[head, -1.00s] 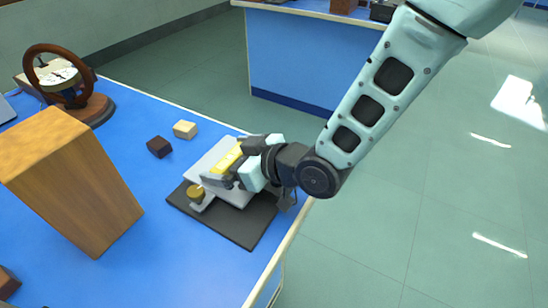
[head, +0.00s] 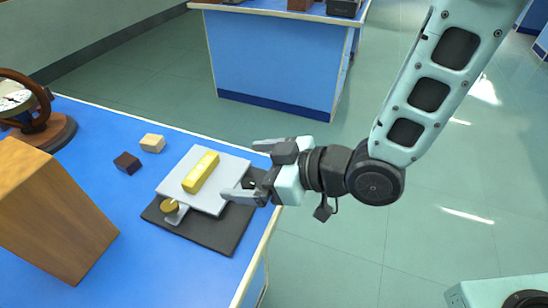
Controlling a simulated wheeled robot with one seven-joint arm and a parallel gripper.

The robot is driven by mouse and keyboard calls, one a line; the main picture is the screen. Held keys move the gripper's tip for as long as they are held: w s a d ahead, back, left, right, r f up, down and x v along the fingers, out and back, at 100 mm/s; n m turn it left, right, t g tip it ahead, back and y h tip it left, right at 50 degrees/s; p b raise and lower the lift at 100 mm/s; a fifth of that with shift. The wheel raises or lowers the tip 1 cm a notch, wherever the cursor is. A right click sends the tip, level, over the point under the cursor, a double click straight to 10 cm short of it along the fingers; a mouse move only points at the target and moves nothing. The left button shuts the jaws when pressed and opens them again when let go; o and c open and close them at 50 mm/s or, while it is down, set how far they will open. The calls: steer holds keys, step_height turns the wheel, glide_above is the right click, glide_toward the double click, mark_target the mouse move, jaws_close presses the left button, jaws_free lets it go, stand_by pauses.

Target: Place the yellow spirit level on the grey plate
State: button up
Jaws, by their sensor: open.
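The yellow spirit level (head: 201,172) lies on top of the grey plate (head: 227,176), near the plate's middle, with bare plate around it. The plate sits above a dark flat base (head: 219,232) near the table's right edge, with a brass knob (head: 171,206) at its front left. My gripper (head: 238,169) is open and empty. Its fingers point left, just right of the level and apart from it. The fingers hide part of the plate's right side.
A large wooden block (head: 50,215) stands at the left on the blue table (head: 130,285). A dark cube (head: 127,163) and a cream block (head: 152,143) lie behind the plate. A wooden-ringed instrument (head: 35,120) stands at far left. Open floor lies to the right.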

steer(key=shift+p+v, duration=2.2)
steer(key=shift+p, duration=3.75)
steer(key=shift+s, duration=0.1)
